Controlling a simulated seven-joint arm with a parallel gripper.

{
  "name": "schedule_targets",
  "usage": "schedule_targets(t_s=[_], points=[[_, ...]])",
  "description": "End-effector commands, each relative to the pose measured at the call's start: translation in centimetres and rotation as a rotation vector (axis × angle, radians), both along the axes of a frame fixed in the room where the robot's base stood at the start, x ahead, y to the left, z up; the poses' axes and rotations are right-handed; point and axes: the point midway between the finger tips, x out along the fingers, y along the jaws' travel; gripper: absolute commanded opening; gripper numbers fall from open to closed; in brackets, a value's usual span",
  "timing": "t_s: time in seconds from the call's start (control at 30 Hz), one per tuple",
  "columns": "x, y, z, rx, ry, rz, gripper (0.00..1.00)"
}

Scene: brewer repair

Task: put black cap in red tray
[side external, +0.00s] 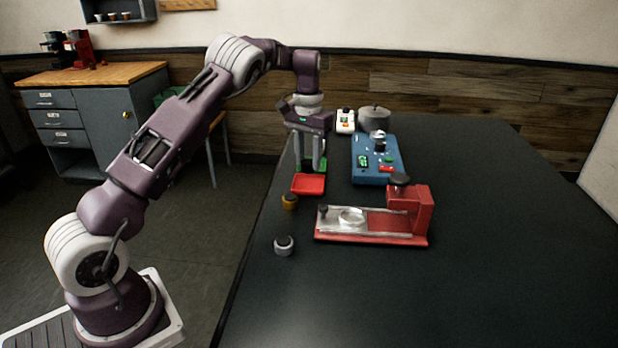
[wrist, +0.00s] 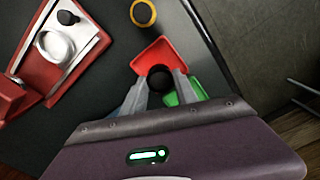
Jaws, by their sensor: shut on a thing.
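The black cap (wrist: 160,76) is a dark round piece between my fingertips in the wrist view. My gripper (side external: 308,162) is shut on it, and in the side view the fingers point down with a small dark shape between their tips. The red tray (side external: 308,184) lies on the dark table just in front of and below the fingertips. In the wrist view, the red tray (wrist: 152,56) shows just beyond the cap, which overlaps its edge. The exact height of the cap above the table is hard to tell.
A green tray (side external: 322,165) adjoins the red one, partly hidden by my fingers. A red brewer fixture (side external: 421,215) and blue box (side external: 378,174) stand to the right. The table's left edge is close.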

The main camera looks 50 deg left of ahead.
Motion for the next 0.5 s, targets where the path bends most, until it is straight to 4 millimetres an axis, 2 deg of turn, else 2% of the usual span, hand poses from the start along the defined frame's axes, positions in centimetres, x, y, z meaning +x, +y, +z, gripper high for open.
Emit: schedule_targets(t_s=[0.23,0.5], points=[[0.0,0.0,-4.3,0.0,0.001,0.001,0.0],[0.0,0.0,-4.7,0.002,-0.002,0.001,0.0]])
